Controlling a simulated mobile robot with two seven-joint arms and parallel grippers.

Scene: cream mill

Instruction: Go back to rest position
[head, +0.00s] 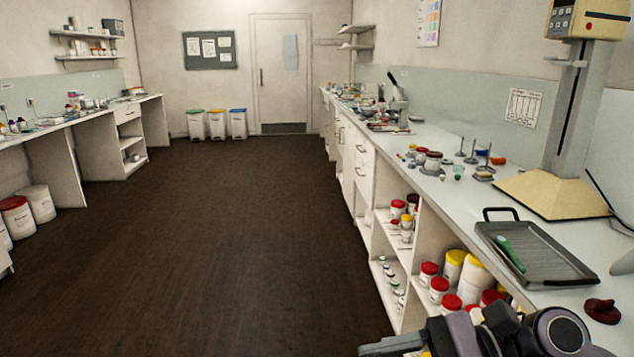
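Part of my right arm shows at the bottom right, in front of the right-hand counter. Its grey end piece, which looks like the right gripper (392,345), points left and is cut by the bottom edge. Its fingers are not clear enough to show whether they are open or shut, and I see nothing held. My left gripper and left arm are out of view.
The right counter (450,190) holds a grey tray (538,258) with a green-handled tool (510,253), a dark red lump (602,311) and a cream stand (553,195). Shelves below hold several jars. The dark floor (230,230) is clear. Three bins (217,124) stand by the door (281,75).

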